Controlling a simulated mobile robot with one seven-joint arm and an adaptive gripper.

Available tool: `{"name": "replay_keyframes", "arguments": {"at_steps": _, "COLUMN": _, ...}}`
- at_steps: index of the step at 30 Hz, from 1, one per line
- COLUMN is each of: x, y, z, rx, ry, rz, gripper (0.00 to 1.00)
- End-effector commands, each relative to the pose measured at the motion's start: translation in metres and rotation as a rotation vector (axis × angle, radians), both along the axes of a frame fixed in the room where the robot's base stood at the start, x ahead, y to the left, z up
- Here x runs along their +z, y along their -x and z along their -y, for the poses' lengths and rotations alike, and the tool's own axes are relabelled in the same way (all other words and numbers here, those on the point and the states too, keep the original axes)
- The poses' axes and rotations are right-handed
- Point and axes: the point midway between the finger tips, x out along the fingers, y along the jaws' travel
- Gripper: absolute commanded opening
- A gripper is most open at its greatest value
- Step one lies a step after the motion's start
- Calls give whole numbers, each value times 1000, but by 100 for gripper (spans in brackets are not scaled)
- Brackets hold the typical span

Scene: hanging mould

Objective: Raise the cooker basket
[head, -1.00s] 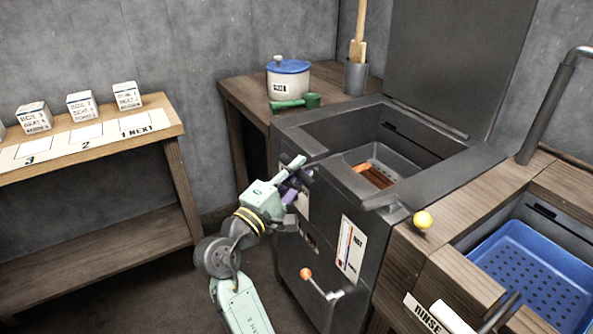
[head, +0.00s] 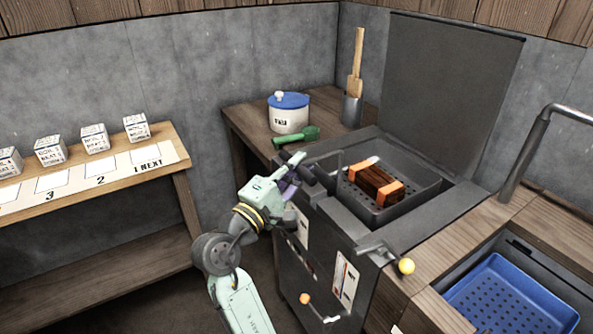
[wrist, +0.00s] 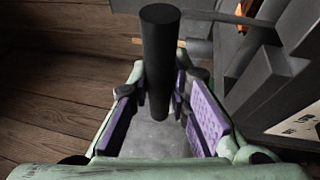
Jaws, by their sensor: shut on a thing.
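The dark grey cooker basket (head: 426,188) with a perforated floor sits in the open top of the cooker (head: 325,236), its rim near the level of the cooker's top. A brown block with orange bands (head: 377,184) lies in it. My gripper (head: 301,172) is at the cooker's left edge, shut on the dark basket handle (head: 321,160). In the wrist view the handle (wrist: 161,55) is a dark round bar between the purple pads of my gripper (wrist: 160,112). The exact contact is partly hidden in the head view.
The open lid (head: 450,90) stands behind the cooker. A white pot (head: 289,118) and green scoop (head: 300,136) stand behind left. A blue tray (head: 507,300) is right.

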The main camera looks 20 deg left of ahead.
Motion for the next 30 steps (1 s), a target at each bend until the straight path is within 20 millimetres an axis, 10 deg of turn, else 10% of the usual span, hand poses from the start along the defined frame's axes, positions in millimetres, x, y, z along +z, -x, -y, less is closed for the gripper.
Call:
{"name": "replay_keyframes", "arguments": {"at_steps": 6, "x": 45, "y": -1, "z": 0, "rx": 0, "ry": 1, "rz": 4, "gripper": 0}}
{"name": "replay_keyframes", "arguments": {"at_steps": 20, "x": 54, "y": 0, "z": 1, "rx": -1, "ry": 1, "rz": 9, "gripper": 0}}
{"name": "replay_keyframes", "arguments": {"at_steps": 21, "x": 54, "y": 0, "z": 1, "rx": -1, "ry": 1, "rz": 10, "gripper": 18}}
{"name": "replay_keyframes", "arguments": {"at_steps": 30, "x": 52, "y": 0, "z": 1, "rx": -1, "ry": 0, "rz": 5, "gripper": 38}}
